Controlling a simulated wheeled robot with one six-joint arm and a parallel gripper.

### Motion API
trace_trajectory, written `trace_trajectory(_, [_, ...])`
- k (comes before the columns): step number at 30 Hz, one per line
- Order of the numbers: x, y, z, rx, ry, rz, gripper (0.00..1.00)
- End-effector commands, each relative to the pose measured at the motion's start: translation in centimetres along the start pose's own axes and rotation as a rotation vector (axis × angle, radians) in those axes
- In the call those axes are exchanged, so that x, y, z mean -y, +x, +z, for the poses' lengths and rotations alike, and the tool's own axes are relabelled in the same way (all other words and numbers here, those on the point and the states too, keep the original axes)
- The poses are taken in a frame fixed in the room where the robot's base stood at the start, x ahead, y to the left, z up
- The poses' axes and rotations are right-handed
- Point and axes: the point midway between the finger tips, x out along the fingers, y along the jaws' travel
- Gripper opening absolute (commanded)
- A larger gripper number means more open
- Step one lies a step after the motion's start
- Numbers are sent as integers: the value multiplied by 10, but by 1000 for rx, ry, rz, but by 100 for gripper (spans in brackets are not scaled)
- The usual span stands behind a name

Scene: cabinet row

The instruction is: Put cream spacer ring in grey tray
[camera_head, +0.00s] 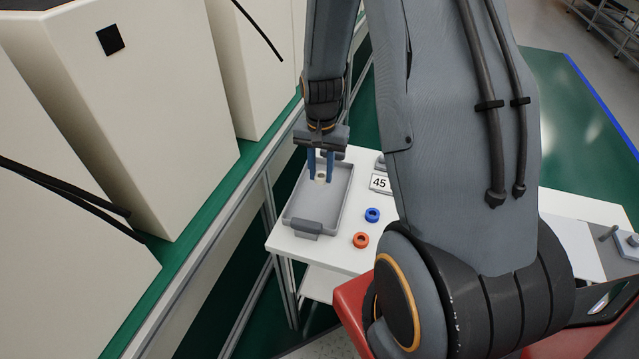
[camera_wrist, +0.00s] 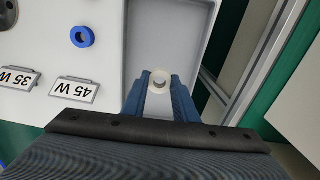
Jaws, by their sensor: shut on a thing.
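The cream spacer ring (camera_wrist: 160,76) is held between the blue fingertips of my gripper (camera_wrist: 160,92) in the wrist view. In the head view the ring (camera_head: 320,179) shows small between the fingers of my gripper (camera_head: 321,178). The gripper points down over the grey tray (camera_head: 299,212), inside its outline. The tray also shows behind the ring in the wrist view (camera_wrist: 168,30). I cannot tell whether the ring touches the tray floor.
A blue ring (camera_head: 372,215) and an orange ring (camera_head: 361,240) lie on the white table (camera_head: 285,243) right of the tray. A "45" label (camera_head: 380,183) stands beside the tray. Cream cabinets (camera_head: 120,120) stand at the left. My arm hides part of the table.

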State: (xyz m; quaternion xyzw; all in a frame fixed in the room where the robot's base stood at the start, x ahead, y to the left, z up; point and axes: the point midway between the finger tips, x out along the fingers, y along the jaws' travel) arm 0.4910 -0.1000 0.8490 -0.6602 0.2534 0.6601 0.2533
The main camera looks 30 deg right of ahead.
Motion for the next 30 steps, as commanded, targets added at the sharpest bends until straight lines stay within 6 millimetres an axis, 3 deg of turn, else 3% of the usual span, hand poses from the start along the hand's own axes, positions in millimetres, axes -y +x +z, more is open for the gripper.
trace_trajectory(16, [0, 52, 1, 2, -2, 1, 5])
trace_trajectory(29, [0, 58, 1, 0, -2, 0, 5])
trace_trajectory(30, [0, 59, 1, 0, -2, 0, 28])
